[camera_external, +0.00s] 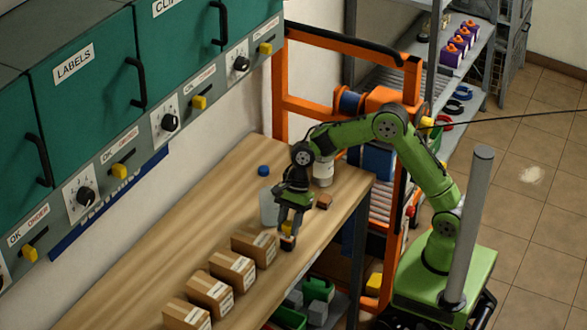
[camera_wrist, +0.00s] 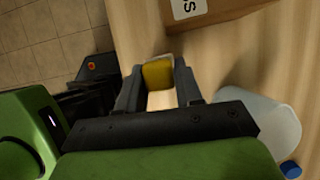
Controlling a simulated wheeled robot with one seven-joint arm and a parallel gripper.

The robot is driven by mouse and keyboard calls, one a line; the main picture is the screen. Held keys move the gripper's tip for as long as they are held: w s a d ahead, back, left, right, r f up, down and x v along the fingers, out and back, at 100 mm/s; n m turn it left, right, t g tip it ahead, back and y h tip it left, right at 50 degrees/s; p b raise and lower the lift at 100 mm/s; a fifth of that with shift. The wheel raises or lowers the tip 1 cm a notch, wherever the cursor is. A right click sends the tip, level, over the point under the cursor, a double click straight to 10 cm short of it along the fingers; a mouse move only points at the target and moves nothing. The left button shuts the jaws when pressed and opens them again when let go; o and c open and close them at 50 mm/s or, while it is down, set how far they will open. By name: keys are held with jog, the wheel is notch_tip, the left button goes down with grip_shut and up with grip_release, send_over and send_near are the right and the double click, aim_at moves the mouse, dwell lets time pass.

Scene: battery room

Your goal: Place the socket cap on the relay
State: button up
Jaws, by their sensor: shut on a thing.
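My gripper (camera_external: 288,236) points down over the front part of the wooden bench, just right of the nearest cardboard box. It is shut on a small yellow piece with a pale edge (camera_wrist: 157,76), seen between the two fingers in the wrist view. In the external view the yellow piece (camera_external: 288,228) sits between the fingertips, with a pale and orange part below it. I cannot tell whether it is the socket cap or the relay. I cannot make out the other of the two for sure. Whether the piece touches the bench is unclear.
Several cardboard boxes (camera_external: 232,269) stand in a row along the wooden bench (camera_external: 160,258). A translucent container (camera_external: 268,207), a blue cap (camera_external: 264,171) and a small brown block (camera_external: 324,201) lie near my gripper. Green cabinets (camera_external: 85,75) line the wall. An orange frame (camera_external: 281,95) stands behind.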

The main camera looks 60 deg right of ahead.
jog(key=shift+f, duration=0.1)
jog(key=o, duration=1)
